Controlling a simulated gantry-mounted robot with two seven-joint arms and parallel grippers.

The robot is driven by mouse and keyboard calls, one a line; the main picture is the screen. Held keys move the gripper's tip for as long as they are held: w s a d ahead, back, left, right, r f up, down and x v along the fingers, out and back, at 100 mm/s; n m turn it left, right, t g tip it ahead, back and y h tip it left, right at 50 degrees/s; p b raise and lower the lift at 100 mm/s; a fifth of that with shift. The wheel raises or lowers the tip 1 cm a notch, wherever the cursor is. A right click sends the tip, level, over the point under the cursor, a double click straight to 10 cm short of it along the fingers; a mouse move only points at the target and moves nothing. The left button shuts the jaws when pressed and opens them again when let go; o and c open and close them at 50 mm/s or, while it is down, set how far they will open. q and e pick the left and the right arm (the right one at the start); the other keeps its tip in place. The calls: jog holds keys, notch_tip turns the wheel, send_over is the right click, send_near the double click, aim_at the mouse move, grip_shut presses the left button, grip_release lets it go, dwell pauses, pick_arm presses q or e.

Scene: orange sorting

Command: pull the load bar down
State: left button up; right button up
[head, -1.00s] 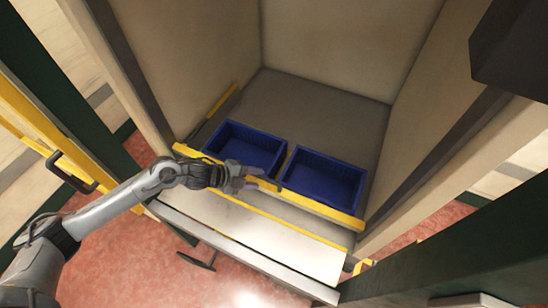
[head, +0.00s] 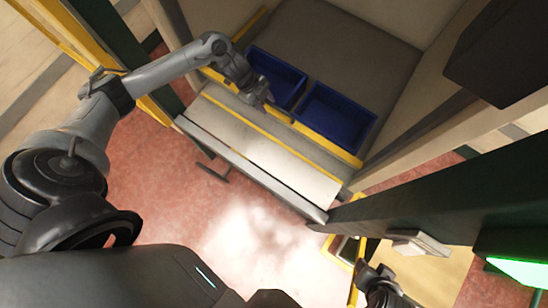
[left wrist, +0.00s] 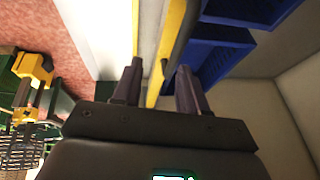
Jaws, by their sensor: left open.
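A yellow bar (head: 331,145), which I take to be the load bar, runs across the front of the bay before the blue crates. My left gripper (head: 264,101) is at this bar, near its middle, with its jaws open and nothing held. In the left wrist view the bar (left wrist: 174,38) runs between the two fingertips of the left gripper (left wrist: 158,78); I cannot tell whether they touch it. My right gripper (head: 378,283) is at the bottom right, beside a yellow frame, partly cut off; its jaws are unclear.
Two blue crates, left (head: 282,72) and right (head: 338,117), stand behind the bar. A pale shelf (head: 262,150) with a thinner yellow strip lies in front. Dark green posts (head: 440,205) flank the bay. Reddish floor (head: 160,165) is open in front.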

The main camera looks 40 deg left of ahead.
pick_arm(q)
send_over(275, 111)
jog(key=s+d, duration=0.1)
jog(key=s, duration=0.2)
jog(key=shift+d+f+b, duration=0.15)
jog(key=shift+f+b, duration=0.15)
jog(key=shift+f, duration=2.35)
jog(key=shift+c, duration=0.2)
jog(key=shift+f, duration=0.1)
grip_shut()
jog(key=shift+o, duration=0.2)
grip_release()
jog(key=shift+w, duration=0.1)
